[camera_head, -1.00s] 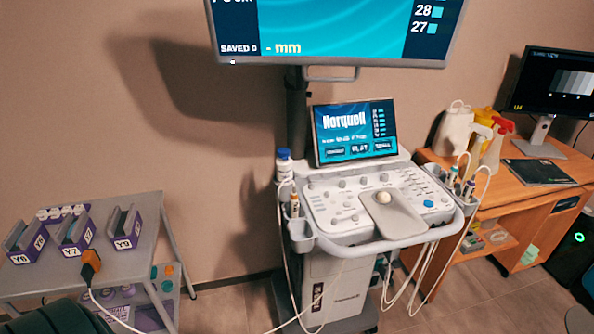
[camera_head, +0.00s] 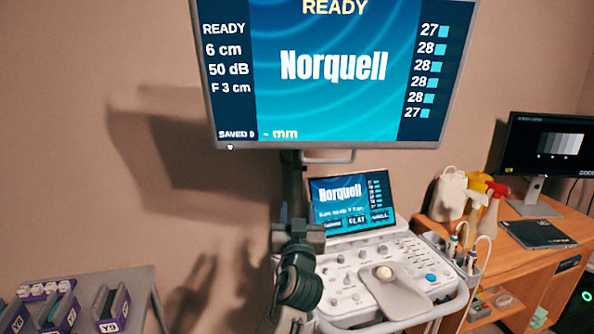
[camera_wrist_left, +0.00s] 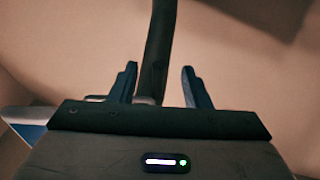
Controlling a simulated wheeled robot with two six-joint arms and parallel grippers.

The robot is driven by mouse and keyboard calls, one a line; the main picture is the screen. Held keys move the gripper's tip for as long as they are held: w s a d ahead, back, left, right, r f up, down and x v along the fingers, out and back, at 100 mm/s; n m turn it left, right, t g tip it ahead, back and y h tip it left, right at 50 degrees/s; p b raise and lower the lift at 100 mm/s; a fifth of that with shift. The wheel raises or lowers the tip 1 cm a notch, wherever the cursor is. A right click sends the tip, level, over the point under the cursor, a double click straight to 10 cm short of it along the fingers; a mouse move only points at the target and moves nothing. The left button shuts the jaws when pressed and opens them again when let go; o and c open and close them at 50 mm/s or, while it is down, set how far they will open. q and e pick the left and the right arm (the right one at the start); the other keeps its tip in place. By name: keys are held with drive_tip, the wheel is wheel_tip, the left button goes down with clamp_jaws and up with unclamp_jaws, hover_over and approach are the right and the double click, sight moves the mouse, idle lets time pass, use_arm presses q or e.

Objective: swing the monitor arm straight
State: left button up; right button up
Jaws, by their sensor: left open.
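The large monitor (camera_head: 330,75) fills the top of the head view, its screen reading Norquell and a grey handle (camera_head: 330,158) under its lower edge. The dark monitor arm (camera_head: 292,175) runs down behind it towards the ultrasound cart. My left gripper (camera_head: 300,230) is in front of the lower part of the arm, left of the small touch screen, and hides part of it. In the left wrist view my open gripper (camera_wrist_left: 158,68) has two dark blue fingers apart, with a dark post (camera_wrist_left: 156,45) seen between them. Contact cannot be told. My right gripper is not seen.
The cart's touch screen (camera_head: 350,203) and control panel (camera_head: 360,285) stand close right of my gripper. A wooden desk (camera_head: 500,250) with spray bottles and a second monitor (camera_head: 548,150) is at right. A grey side table (camera_head: 130,283) with purple holders is at lower left.

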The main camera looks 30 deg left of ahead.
use_arm(q)
drive_tip(key=t+y, duration=0.1)
drive_tip(key=y, duration=0.1)
approach(297, 160)
drive_tip(key=shift+n, duration=0.4)
drive_tip(key=p+x, duration=0.4)
drive_tip(key=x, duration=0.6)
drive_tip(key=shift+w+a+r+p, duration=0.1)
drive_tip(key=shift+w+p, duration=0.1)
drive_tip(key=shift+p, duration=0.1)
drive_tip(key=shift+w+a, duration=0.3)
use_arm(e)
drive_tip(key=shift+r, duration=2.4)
